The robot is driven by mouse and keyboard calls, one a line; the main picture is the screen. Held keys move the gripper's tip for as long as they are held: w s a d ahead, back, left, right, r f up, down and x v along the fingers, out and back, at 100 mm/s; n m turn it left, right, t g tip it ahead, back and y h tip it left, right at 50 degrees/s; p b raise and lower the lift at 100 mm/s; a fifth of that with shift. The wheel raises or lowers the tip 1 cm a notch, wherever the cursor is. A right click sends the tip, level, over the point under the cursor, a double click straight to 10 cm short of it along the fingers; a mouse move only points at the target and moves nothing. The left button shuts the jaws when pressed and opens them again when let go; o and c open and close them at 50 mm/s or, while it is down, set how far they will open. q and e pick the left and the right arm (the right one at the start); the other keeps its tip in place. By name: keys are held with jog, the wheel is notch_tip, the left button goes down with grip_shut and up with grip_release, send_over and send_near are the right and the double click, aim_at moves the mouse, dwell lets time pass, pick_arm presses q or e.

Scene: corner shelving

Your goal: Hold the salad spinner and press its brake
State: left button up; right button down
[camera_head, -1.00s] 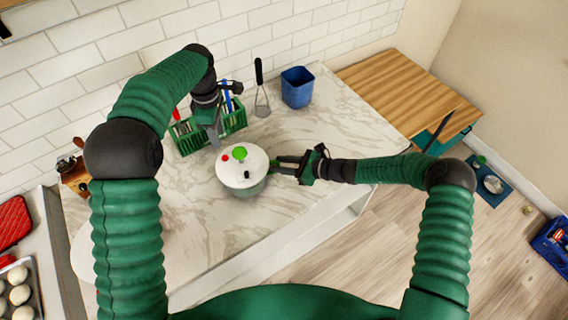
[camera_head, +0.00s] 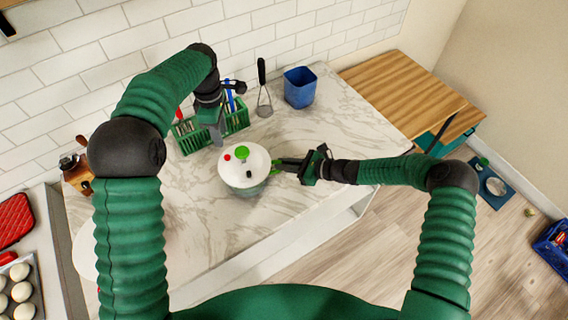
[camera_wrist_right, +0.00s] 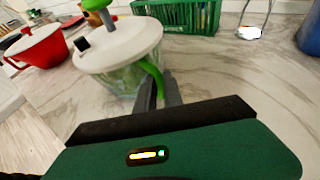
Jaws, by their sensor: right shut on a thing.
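The salad spinner (camera_head: 245,170) stands upright on the marble counter, with a white lid, a green knob on top, a red button and a small black part. In the right wrist view the spinner (camera_wrist_right: 118,42) shows a clear bowl and a green handle at its side. My right gripper (camera_head: 279,165) is shut on that green handle; its fingers (camera_wrist_right: 160,90) meet the handle in the right wrist view. My left gripper (camera_head: 217,138) hangs above the counter behind and left of the spinner, pointing down, apart from it. Its finger gap cannot be made out.
A green basket (camera_head: 188,143) with utensils stands behind my left gripper. A masher (camera_head: 264,100) and a blue container (camera_head: 299,87) are at the back. A red pot (camera_wrist_right: 38,48) shows in the right wrist view.

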dwell(0.8)
jog(key=c, duration=1.5)
grip_release()
jog(key=shift+d, duration=0.1)
jog(key=shift+c, duration=0.2)
grip_shut()
pick_arm(q)
jog(key=shift+c, duration=0.3)
